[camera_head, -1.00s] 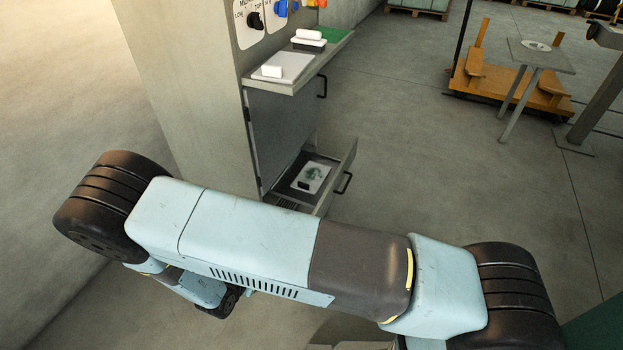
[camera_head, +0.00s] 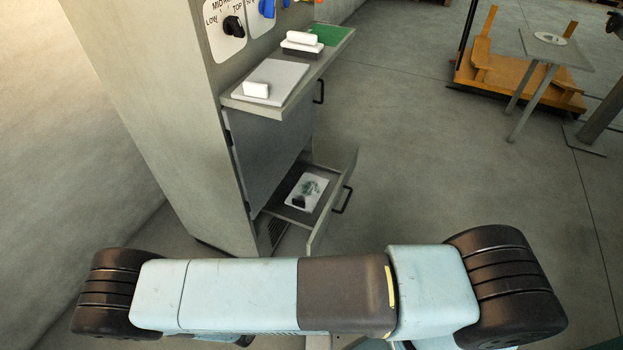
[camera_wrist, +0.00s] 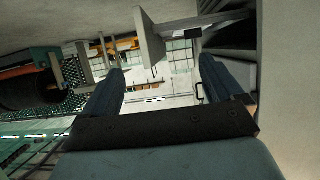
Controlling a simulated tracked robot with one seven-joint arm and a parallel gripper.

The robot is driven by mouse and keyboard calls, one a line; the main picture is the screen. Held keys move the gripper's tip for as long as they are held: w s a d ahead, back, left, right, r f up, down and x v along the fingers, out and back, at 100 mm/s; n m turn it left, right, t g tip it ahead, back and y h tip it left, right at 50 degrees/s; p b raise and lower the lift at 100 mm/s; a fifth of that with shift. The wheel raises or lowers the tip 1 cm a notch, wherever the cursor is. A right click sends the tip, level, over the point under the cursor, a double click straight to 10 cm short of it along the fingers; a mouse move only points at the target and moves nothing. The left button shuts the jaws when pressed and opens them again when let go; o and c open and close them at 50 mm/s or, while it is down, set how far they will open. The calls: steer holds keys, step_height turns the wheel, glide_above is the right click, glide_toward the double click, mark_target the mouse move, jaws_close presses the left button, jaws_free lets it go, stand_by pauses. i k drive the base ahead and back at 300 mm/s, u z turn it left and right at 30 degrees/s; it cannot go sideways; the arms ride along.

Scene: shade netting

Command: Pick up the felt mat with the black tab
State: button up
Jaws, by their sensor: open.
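The felt mat with the black tab (camera_head: 313,187) lies in the open lower drawer (camera_head: 318,233) of the grey cabinet. It is pale with a dark greenish patch, and its small black tab (camera_head: 299,202) is at the near end. My gripper (camera_wrist: 163,82) shows in the wrist view with two blue fingers spread wide and nothing between them. The mat cannot be made out in the wrist view. My gripper's fingers are not visible in the head view, where my arm crosses the bottom of the picture, in front of the cabinet.
A shelf above the drawer holds a pale mat (camera_head: 284,84) with a white block (camera_head: 256,90), a stacked white-and-dark block (camera_head: 302,43) and a green mat (camera_head: 328,34). The drawer front has a black handle (camera_head: 342,200). Open floor (camera_head: 440,170) lies to the right.

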mark_target(306, 195)
steer(key=i, duration=0.85)
steer(key=u, duration=0.05)
